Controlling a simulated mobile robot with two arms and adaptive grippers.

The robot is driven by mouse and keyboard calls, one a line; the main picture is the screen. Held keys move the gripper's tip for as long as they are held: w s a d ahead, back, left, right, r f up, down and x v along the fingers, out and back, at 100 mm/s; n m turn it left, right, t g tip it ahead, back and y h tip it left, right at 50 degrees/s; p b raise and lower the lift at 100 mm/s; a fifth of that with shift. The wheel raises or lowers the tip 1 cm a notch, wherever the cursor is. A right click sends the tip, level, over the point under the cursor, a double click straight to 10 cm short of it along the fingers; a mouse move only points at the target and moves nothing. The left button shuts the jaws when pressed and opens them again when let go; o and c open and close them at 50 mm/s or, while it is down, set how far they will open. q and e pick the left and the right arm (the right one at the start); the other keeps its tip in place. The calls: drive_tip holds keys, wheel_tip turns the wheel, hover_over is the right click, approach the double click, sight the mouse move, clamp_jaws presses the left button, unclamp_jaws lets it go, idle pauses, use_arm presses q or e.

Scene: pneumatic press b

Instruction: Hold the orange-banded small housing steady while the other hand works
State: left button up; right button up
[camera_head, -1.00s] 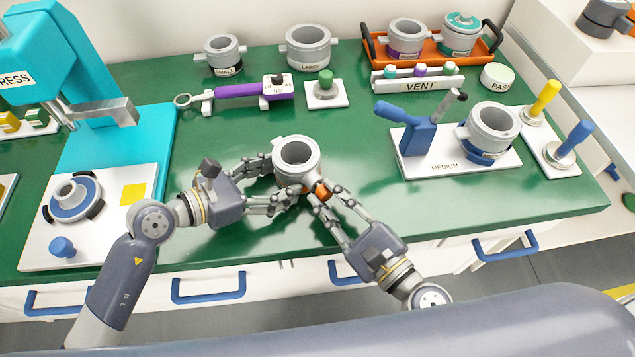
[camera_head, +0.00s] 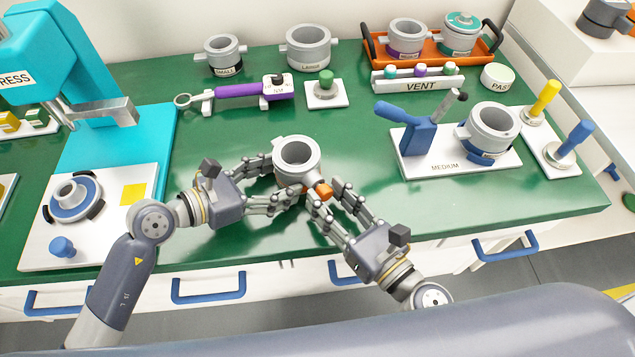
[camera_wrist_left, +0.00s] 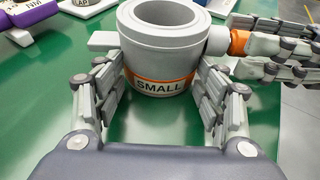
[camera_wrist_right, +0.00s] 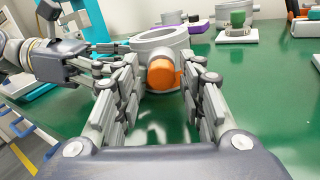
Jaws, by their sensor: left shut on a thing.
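The small housing (camera_head: 297,158) is a grey open cup with an orange band and the label SMALL, seen in the left wrist view (camera_wrist_left: 160,72). It stands upright at the bench's front middle. My left gripper (camera_head: 279,184) is shut on it, with fingers on both sides of the cup. An orange cap (camera_head: 323,190) sits on the housing's side port and faces my right gripper (camera_wrist_right: 163,80). The right fingers are spread on either side of the cap, with gaps showing in the right wrist view. The cup's far lower side is hidden.
A teal press (camera_head: 95,120) stands at left. A purple-handled tool (camera_head: 240,90) and a green-knobbed block (camera_head: 326,88) lie behind. The medium stand (camera_head: 455,160) with a blue lever and another housing (camera_head: 490,130) is at right. The green bench between is clear.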

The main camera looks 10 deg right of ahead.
drive_tip(key=n, duration=1.3)
drive_tip(key=shift+n, duration=0.4)
drive_tip(key=shift+c, duration=0.6)
